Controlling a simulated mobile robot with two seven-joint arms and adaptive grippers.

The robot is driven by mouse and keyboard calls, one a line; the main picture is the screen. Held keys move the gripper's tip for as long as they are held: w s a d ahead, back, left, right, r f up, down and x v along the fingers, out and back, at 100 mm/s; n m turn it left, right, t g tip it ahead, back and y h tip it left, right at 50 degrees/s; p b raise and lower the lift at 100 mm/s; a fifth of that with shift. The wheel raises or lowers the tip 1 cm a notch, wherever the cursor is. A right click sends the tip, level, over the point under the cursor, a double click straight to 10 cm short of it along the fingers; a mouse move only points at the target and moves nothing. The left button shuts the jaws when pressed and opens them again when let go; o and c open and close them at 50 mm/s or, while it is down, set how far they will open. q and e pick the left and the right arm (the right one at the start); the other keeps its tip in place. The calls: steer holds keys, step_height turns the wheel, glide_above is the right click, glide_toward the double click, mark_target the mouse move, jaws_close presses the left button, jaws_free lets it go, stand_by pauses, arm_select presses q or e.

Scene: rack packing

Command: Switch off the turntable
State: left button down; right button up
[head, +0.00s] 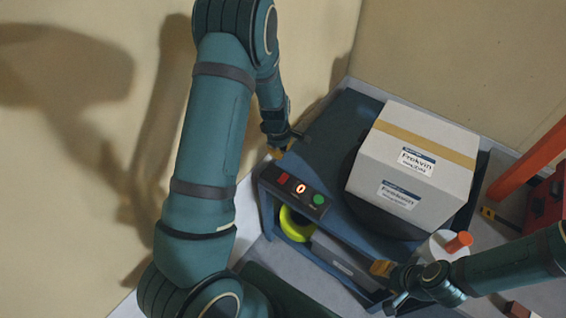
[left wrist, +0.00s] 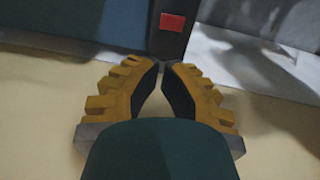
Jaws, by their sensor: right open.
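The turntable (head: 355,202) is a dark disc on a blue machine, and a labelled carton (head: 420,165) stands on it. The machine's front panel (head: 271,174) has a red button (head: 283,179), a lit display reading 0 (head: 300,188) and a green button (head: 318,199). My left gripper (head: 279,152) is just beyond the panel's left end, near the red button. In the left wrist view its fingertips (left wrist: 164,66) meet with nothing between them, and the red button (left wrist: 172,22) lies just past them, apart. My right gripper (head: 384,284) is open at the machine's lower right corner.
A yellow-green roll (head: 295,225) sits in the opening under the panel. A white roll with an orange core (head: 437,248) stands close to my right gripper. An orange post (head: 525,163) and red object (head: 546,200) are at right. A wall lies close on the left.

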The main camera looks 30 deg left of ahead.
mark_target(284, 174)
arm_select(q)
steer(key=f+b, duration=0.1)
steer(key=f, duration=0.3)
steer(key=w+f+b, duration=0.1)
steer(key=f, duration=0.4)
steer(key=f+b, duration=0.1)
steer(key=f, duration=0.3)
steer(key=shift+w+f, duration=0.25)
steer(key=shift+w, duration=0.1)
steer(key=shift+d, duration=0.1)
steer(key=shift+w+f+b, duration=0.1)
steer(key=shift+f+b, duration=0.45)
steer(key=shift+f, duration=0.05)
steer(key=shift+r+g, duration=0.1)
steer(key=shift+g, duration=0.2)
steer(key=shift+s, duration=0.2)
